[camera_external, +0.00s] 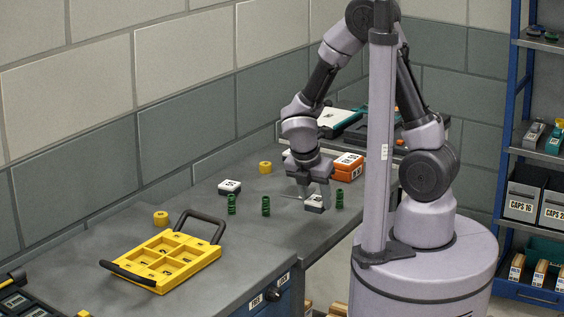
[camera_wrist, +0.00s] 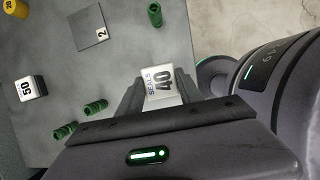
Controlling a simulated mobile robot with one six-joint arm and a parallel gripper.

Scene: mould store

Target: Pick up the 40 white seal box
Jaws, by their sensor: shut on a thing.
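The white seal box marked 40 (camera_wrist: 161,84) sits between my gripper's fingers in the wrist view, its label "SEALS 40" facing the camera. My gripper (camera_wrist: 159,90) is shut on it, with a finger against each side. In the external view my gripper (camera_external: 314,193) points down over the bench, and the white box (camera_external: 315,203) with a dark lower part shows at its fingertips. I cannot tell whether the box touches the bench top or is slightly above it.
Green springs (camera_external: 339,201) (camera_wrist: 95,108) stand close by. A white box marked 50 (camera_wrist: 30,88), a grey plate marked 2 (camera_wrist: 88,30) and orange boxes (camera_external: 347,172) are also on the bench. A yellow tray (camera_external: 150,276) with black handles lies at the front left.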

